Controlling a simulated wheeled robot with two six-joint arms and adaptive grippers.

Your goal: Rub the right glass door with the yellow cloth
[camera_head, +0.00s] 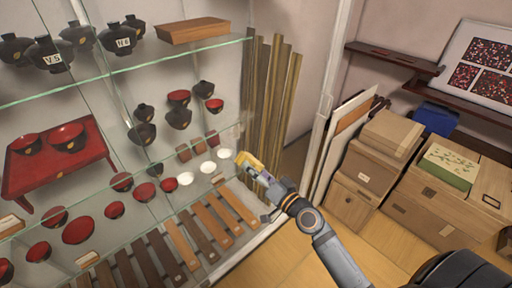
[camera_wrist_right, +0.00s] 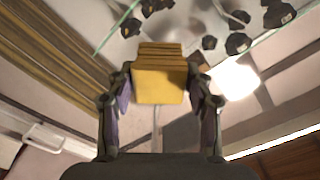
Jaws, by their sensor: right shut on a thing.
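The yellow cloth (camera_head: 247,160) is a small folded pad, held in my right gripper (camera_head: 256,170). In the right wrist view the cloth (camera_wrist_right: 160,84) sits between the two fingers of the right gripper (camera_wrist_right: 160,100), which are shut on it. The right glass door (camera_head: 222,115) is a clear pane at the front of the display cabinet, with shelves showing through it. The cloth is in front of its lower right part; I cannot tell whether it touches the glass. My left gripper is not in view.
Behind the glass are dark lidded pots (camera_head: 48,54), red bowls (camera_head: 80,230), a red stand (camera_head: 98,148) and wooden slats (camera_head: 200,222). A pale post (camera_head: 322,110) stands right of the cabinet. Cardboard boxes (camera_head: 362,170) and a dark shelf (camera_head: 395,56) are farther right.

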